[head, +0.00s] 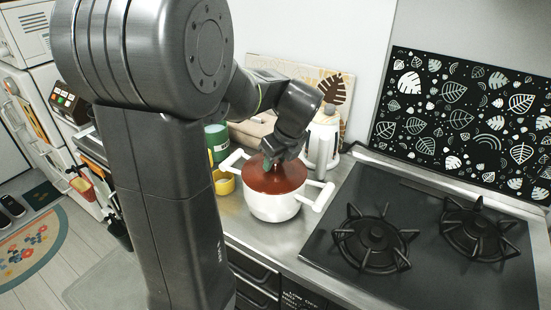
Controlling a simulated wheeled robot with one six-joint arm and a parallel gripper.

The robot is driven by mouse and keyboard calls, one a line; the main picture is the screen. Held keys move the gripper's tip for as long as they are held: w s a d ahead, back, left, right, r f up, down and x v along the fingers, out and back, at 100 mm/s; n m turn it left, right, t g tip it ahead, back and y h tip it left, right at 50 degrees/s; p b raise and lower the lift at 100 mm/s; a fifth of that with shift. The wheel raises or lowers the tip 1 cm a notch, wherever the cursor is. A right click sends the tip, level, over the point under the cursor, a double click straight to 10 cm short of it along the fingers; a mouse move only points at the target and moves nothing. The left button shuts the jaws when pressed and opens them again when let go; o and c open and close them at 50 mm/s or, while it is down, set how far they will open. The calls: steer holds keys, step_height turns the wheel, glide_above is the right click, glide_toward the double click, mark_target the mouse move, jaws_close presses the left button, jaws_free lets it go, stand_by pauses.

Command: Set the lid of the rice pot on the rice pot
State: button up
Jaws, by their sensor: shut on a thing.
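The white rice pot (272,207) stands on the steel counter to the left of the stove, with a white handle on each side. The reddish-brown lid (275,181) is at the pot's mouth and looks roughly level. I cannot tell whether it rests on the rim or is just above it. My gripper (271,163) comes down from above and is shut on the top of the lid. The fingers and the lid's knob are mostly hidden by the wrist.
A black two-burner stove (420,245) lies right of the pot. A white kettle (323,143) stands close behind the pot. A yellow cup (224,184) and a green canister (216,138) are at its left. Bare counter (325,212) shows between pot and stove.

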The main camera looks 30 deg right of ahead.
steer(key=o, duration=1.1)
steer(key=shift+r, duration=0.1)
steer(key=a+v, duration=0.1)
steer(key=v, duration=1.2)
steer(key=shift+d+r+p, duration=0.35)
steer(key=shift+d, duration=0.15)
steer(key=shift+f, duration=0.15)
steer(key=x, duration=1.3)
steer(key=shift+f+b, duration=0.35)
steer(key=shift+r, duration=0.1)
